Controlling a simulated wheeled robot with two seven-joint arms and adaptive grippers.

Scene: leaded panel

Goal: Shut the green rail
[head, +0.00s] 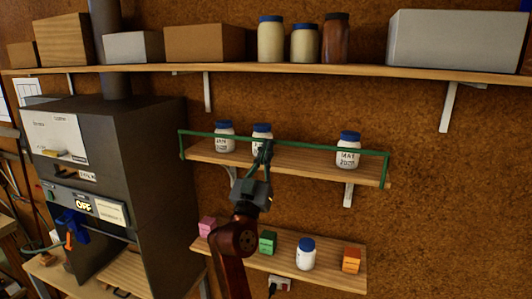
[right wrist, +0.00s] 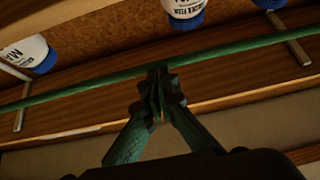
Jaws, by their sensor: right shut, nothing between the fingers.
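The green rail (head: 325,147) is a thin bar that runs along the front of the middle shelf (head: 300,163), at about jar height, with a short arm down at each end. It crosses the right wrist view (right wrist: 90,85) on a slant. My right gripper (head: 264,147) is shut and empty, its fingertips at the rail near its middle. In the right wrist view the closed fingertips (right wrist: 158,72) overlap the rail; I cannot tell whether they touch it. My left gripper is not in view.
White jars with blue lids stand on the middle shelf, one at the right (head: 348,155). A lower shelf (head: 325,277) holds small boxes and a jar. A long upper shelf (head: 300,68) holds boxes and jars. A dark cabinet (head: 150,150) stands at left.

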